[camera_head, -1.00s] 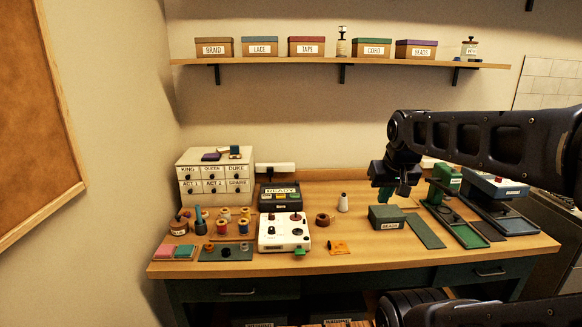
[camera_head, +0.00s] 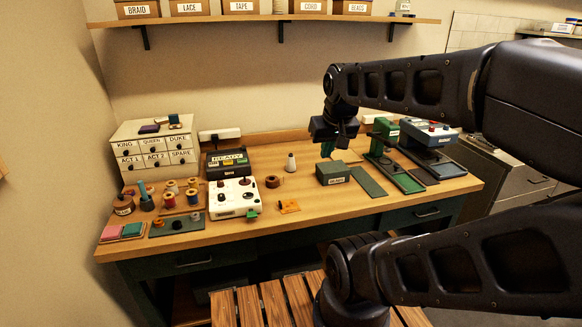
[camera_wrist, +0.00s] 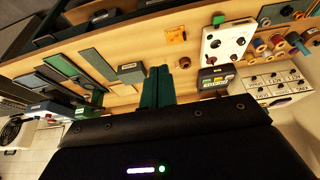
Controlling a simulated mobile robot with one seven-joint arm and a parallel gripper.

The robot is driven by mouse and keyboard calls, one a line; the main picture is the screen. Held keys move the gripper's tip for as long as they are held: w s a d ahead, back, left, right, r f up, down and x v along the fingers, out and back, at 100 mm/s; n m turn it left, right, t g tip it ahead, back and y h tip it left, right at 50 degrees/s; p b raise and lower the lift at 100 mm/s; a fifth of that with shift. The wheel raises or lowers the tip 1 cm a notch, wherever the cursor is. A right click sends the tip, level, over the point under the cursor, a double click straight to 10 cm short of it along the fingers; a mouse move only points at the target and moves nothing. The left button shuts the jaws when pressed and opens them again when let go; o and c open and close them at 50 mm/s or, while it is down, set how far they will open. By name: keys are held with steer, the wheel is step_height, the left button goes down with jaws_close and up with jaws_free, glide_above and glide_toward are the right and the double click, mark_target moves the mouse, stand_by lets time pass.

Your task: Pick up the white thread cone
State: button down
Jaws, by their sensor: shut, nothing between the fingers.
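The white thread cone (camera_head: 291,163) stands upright on the wooden table (camera_head: 300,205), behind the brown spool and left of the dark green box. My gripper (camera_head: 327,151) is above the table's back part, to the right of the cone in the head view and apart from it. Its green fingers (camera_wrist: 158,88) are closed together and empty in the wrist view. I cannot make out the cone for sure in the wrist view; the fingers and gripper body may hide it.
A brown spool (camera_head: 272,181) stands before the cone. The dark green box (camera_head: 333,174) is near the gripper. A white control box (camera_head: 233,199) and black READY box (camera_head: 226,162) lie left. A shelf (camera_head: 270,20) hangs above.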

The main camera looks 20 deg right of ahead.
steer(key=c, duration=2.2)
jaws_free()
steer(key=c, duration=0.9)
jaws_free()
steer(key=n+g+h, duration=0.3)
steer(key=n+g, duration=0.2)
steer(key=n, duration=1.3)
glide_above(292, 159)
steer(key=w+a, duration=0.2)
steer(key=a, duration=0.1)
step_height(292, 159, down, 18)
steer(key=f, duration=0.1)
steer(key=shift+d+x, duration=0.2)
steer(key=shift+x, duration=2.3)
steer(key=shift+d+x, duration=0.2)
steer(key=shift+x, duration=2.3)
